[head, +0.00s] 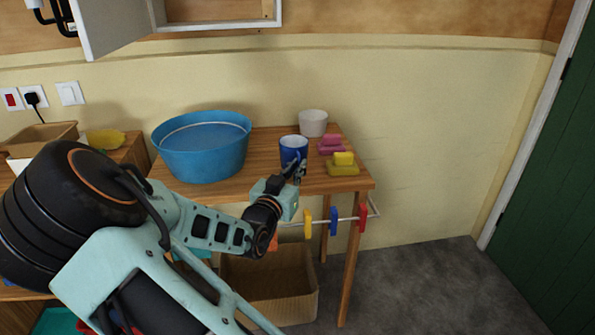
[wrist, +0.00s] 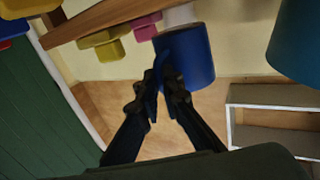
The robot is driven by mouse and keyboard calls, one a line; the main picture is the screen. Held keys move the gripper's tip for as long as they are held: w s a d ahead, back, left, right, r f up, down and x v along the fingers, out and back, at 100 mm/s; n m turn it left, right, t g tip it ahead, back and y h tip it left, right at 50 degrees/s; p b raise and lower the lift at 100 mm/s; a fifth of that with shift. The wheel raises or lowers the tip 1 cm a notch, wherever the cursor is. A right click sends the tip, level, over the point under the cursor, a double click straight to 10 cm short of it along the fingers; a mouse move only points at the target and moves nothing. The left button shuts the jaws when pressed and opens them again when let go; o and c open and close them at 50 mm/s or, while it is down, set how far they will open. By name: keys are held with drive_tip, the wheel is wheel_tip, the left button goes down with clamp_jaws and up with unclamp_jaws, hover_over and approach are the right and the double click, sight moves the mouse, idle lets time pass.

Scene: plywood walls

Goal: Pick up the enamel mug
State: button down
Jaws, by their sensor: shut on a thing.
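The blue enamel mug (head: 292,147) with a white inside is at the right part of the wooden table, between the blue basin and the yellow and pink blocks. My gripper (head: 297,168) is at the mug's near side, with its fingers pinched together. In the wrist view the mug (wrist: 188,55) is just beyond the fingertips of my gripper (wrist: 163,72). The fingers are shut on a blue part at the mug's near side, which looks like its handle. Whether the mug's base touches the table is hard to tell.
A large blue basin (head: 202,155) stands left of the mug. A white pot (head: 313,123) is behind it. Yellow (head: 342,169) and pink (head: 331,144) blocks lie to the right. A cardboard box (head: 270,290) is below the table, near a rail with colored pieces.

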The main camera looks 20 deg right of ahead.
drive_tip(key=s+a+r+n+t+y+p, duration=0.1)
drive_tip(key=s+a+r+p, duration=0.3)
drive_tip(key=a+r+p, duration=0.4)
drive_tip(key=s+a+r+n+t+y+p, duration=0.1)
drive_tip(key=s+a+r+p, duration=0.3)
drive_tip(key=p, duration=1.5)
drive_tip(key=a+r+n+y, duration=0.1)
drive_tip(key=a+r, duration=0.3)
drive_tip(key=a, duration=0.1)
drive_tip(key=shift+s+r+t+y, duration=0.2)
drive_tip(key=shift+t+y, duration=0.2)
drive_tip(key=shift+s+f+p, duration=0.1)
drive_tip(key=shift+s+p, duration=0.05)
drive_tip(key=shift+p, duration=0.65)
drive_tip(key=shift+a+f, duration=0.15)
